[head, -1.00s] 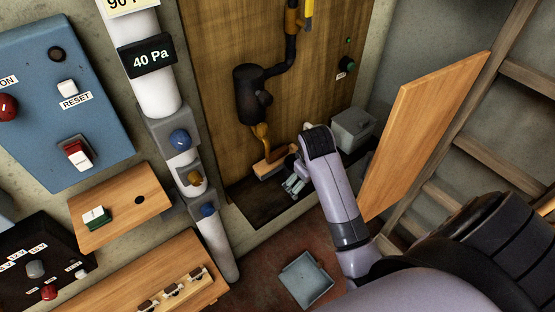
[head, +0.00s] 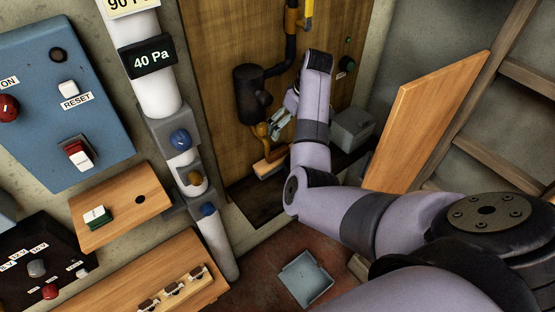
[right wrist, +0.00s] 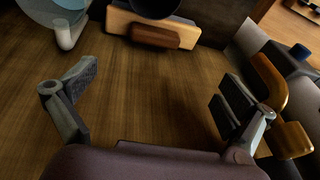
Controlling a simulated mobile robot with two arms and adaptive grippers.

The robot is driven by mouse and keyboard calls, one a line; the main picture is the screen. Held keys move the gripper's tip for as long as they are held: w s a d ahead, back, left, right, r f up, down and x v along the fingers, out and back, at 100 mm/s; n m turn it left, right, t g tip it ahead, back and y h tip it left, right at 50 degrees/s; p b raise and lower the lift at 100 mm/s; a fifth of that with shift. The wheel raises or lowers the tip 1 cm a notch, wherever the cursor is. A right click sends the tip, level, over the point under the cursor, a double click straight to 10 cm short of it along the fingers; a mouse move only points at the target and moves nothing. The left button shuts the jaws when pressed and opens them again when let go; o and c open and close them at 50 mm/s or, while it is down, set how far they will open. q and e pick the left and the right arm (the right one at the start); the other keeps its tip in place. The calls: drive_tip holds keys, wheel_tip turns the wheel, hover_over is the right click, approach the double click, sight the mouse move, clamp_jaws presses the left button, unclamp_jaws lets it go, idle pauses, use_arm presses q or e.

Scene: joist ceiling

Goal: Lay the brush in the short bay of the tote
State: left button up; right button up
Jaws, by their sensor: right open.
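An orange-brown curved handle (head: 262,132), seemingly the brush's, hangs below a black cylinder at the wooden back panel. A pale wooden block with a darker strip (head: 270,166) shows below it; I cannot tell whether they are one piece. My right gripper (head: 280,124) is open just right of the handle. In the right wrist view its fingers (right wrist: 155,88) stand wide apart with only wood panel between them. An orange curved piece (right wrist: 270,85) lies just outside the right finger. I cannot pick out the tote or its short bay for certain. My left gripper does not show.
A grey box (head: 352,130) stands right of the recess, beside a leaning wooden board (head: 415,125). A blue-grey tray (head: 305,279) lies on the reddish floor. A white pipe with knobs (head: 156,85) stands left. The black cylinder (head: 250,95) is close to my gripper.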

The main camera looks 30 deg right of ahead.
hover_over(278, 151)
drive_tip(key=s, duration=0.2)
drive_tip(key=f, duration=0.6)
drive_tip(key=shift+w+d+f, duration=0.25)
drive_tip(key=shift+d+f, duration=0.1)
drive_tip(key=shift+d+x, duration=0.2)
drive_tip(key=shift+x, duration=1.15)
drive_tip(key=shift+d+x, duration=0.15)
drive_tip(key=shift+x, duration=1.2)
drive_tip(key=shift+w, duration=0.1)
drive_tip(key=shift+c, duration=0.2)
drive_tip(key=c, duration=1.9)
